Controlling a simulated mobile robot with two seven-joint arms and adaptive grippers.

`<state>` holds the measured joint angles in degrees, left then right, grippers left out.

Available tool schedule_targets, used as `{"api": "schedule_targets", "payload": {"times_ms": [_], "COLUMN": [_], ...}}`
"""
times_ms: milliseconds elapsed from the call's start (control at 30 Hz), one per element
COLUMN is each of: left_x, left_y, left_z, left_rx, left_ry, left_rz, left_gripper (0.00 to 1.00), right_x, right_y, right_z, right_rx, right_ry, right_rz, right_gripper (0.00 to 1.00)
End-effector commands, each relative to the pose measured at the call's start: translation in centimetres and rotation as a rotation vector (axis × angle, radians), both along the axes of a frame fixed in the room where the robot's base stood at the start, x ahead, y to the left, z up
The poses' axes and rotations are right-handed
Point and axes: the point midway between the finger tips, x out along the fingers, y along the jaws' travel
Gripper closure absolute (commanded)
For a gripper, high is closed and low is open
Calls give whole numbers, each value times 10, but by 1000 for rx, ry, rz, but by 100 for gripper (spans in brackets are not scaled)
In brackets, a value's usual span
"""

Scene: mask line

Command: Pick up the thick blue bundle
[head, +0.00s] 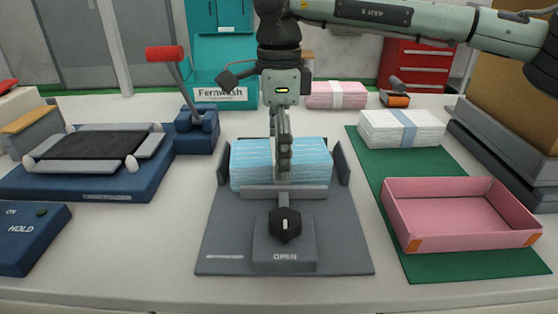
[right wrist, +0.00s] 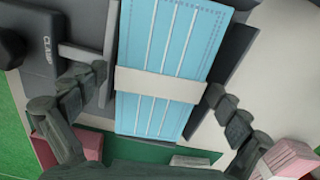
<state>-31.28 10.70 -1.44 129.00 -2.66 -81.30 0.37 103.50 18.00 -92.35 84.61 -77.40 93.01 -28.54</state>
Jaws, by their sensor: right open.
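The thick blue bundle (head: 248,165) lies on a grey clamp fixture (head: 225,240) in the middle of the table, between upright side plates, with a low grey bar along its front. In the right wrist view the blue bundle (right wrist: 165,60) has a pale band across its middle. My right gripper (head: 283,165) hangs above the bundle, pointing down. In the right wrist view its open fingers (right wrist: 157,88) are apart, one towards each side of the bundle. Whether they touch it I cannot tell. My left gripper is not in view.
A black knob (head: 285,224) stands on the fixture above the word OPEN. A pink open tray (head: 460,240) and a white bundle (head: 390,130) lie on a green mat (head: 375,175) at right. A pink bundle (head: 325,95) lies behind. A red-handled lever press (head: 195,125) stands left.

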Motion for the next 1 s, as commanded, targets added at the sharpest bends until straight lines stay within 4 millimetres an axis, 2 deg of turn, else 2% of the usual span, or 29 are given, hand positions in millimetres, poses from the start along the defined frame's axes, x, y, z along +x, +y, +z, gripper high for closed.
{"api": "schedule_targets", "payload": {"times_ms": [267,667,867,1000], "left_x": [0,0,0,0], "left_y": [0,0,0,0], "left_z": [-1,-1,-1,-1], "left_rx": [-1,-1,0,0], "left_ry": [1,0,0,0], "left_rz": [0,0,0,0], "left_gripper": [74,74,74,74], "right_x": [0,0,0,0], "right_y": [0,0,0,1], "right_z": [-3,-3,-2,6], "right_rx": [0,0,0,2], "right_ry": [0,0,-1,-3], "right_rz": [0,1,1,1], "right_gripper": [1,51,52,53]}}
